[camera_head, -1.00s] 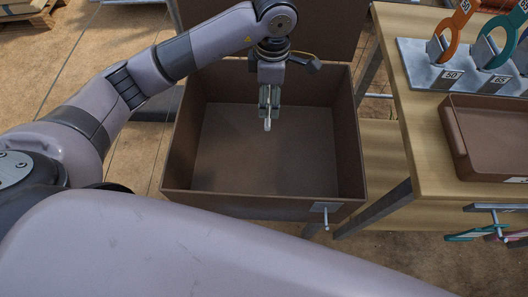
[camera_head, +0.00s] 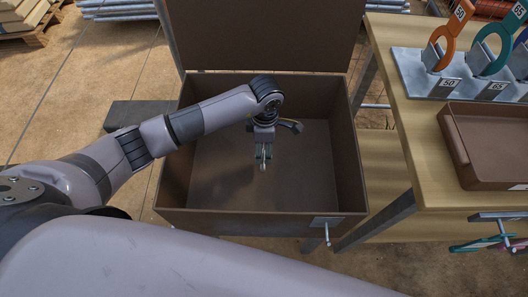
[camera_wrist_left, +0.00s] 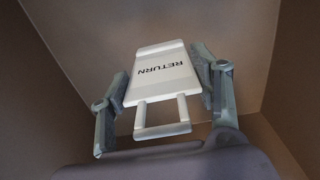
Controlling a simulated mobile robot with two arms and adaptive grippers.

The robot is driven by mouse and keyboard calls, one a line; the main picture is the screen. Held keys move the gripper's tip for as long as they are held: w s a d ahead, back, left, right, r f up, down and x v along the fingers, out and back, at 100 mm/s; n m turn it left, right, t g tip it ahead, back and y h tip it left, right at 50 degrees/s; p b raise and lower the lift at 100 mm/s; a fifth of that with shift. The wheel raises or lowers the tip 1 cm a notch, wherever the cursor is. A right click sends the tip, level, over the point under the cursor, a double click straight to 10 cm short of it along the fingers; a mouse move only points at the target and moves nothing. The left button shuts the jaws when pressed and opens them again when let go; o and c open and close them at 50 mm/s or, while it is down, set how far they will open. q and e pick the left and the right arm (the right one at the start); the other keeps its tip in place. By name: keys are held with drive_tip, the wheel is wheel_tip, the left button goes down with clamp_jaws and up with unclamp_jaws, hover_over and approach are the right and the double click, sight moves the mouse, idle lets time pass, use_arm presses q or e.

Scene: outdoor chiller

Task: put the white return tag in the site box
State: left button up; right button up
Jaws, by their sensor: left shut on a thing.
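The white return tag (camera_wrist_left: 162,75) shows large in the left wrist view, with RETURN printed on it and a loop handle at its near end. My left gripper (camera_head: 263,164) is shut on the tag, one finger on each side; in the left wrist view the gripper (camera_wrist_left: 165,88) has the box's inside around it. The site box (camera_head: 335,222) is a brown open box with its lid (camera_head: 262,35) raised at the back. The gripper is inside the box opening, above the floor. The tag is barely visible in the head view. My right gripper is not in view.
A wooden table (camera_head: 400,130) stands to the right of the box. It bears a brown tray (camera_head: 455,147) and a grey rack (camera_head: 408,68) with orange and teal tagged rings. A latch (camera_head: 327,233) sticks out at the box's front. The box floor looks empty.

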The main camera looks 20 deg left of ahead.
use_arm(q)
wheel_tip(320, 180, down, 4)
drive_tip(key=shift+f, duration=0.15)
drive_tip(key=shift+f, duration=0.1)
drive_tip(key=o, duration=1.2)
drive_tip(key=shift+c, duration=0.2)
drive_tip(key=shift+r, duration=0.3)
wheel_tip(320, 180, up, 12)
drive_tip(key=shift+f, duration=0.15)
